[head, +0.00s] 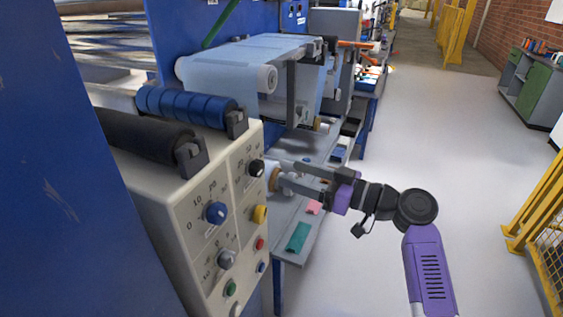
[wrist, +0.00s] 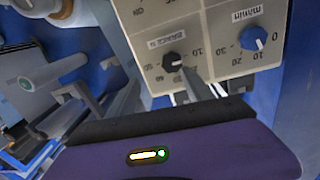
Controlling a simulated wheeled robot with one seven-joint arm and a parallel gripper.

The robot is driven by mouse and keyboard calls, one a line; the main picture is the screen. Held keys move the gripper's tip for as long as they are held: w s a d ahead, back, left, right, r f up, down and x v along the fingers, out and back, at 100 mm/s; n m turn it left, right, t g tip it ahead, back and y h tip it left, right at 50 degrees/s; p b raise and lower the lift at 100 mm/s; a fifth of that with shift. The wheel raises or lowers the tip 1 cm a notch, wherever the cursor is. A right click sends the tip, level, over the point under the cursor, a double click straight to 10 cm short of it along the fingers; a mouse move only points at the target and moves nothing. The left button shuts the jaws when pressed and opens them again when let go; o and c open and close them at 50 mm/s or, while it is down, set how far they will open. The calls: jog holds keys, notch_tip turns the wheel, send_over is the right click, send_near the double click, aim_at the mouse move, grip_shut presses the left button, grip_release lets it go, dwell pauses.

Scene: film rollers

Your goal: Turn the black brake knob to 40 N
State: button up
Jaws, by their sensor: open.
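The black brake knob (head: 256,168) sits at the upper right of the cream control panel (head: 187,220), beside a printed scale. In the wrist view the black knob (wrist: 173,61) shows with numbers around it, including 10 and 30. Its pointer direction is too small to read surely. My gripper (head: 277,173) is open and empty, reaching in from the right, with its fingertips close to the black knob. In the wrist view a grey finger passes just right of and below the knob; I cannot tell whether it touches.
A blue knob (head: 216,212) and a grey knob (head: 226,260) are on the same panel. A yellow button (head: 260,213) and a red button (head: 260,243) are below the black knob. Rollers and a workbench stand behind my gripper.

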aim_at(262, 171)
jog(key=shift+w+a+n+g+y+p, duration=0.15)
jog(key=shift+a+n+g+p, duration=0.15)
jog(key=shift+a, duration=1)
jog(key=shift+w+a+n+g+y+p, duration=0.1)
jog(key=shift+w+a+n+p, duration=0.2)
jog(key=shift+a, duration=1.05)
jog(key=shift+w+a+n+g+y+p, duration=0.15)
jog(key=shift+a+n, duration=0.25)
jog(key=shift+a, duration=0.9)
jog(key=shift+s, duration=0.1)
jog(key=shift+f, duration=0.1)
grip_shut()
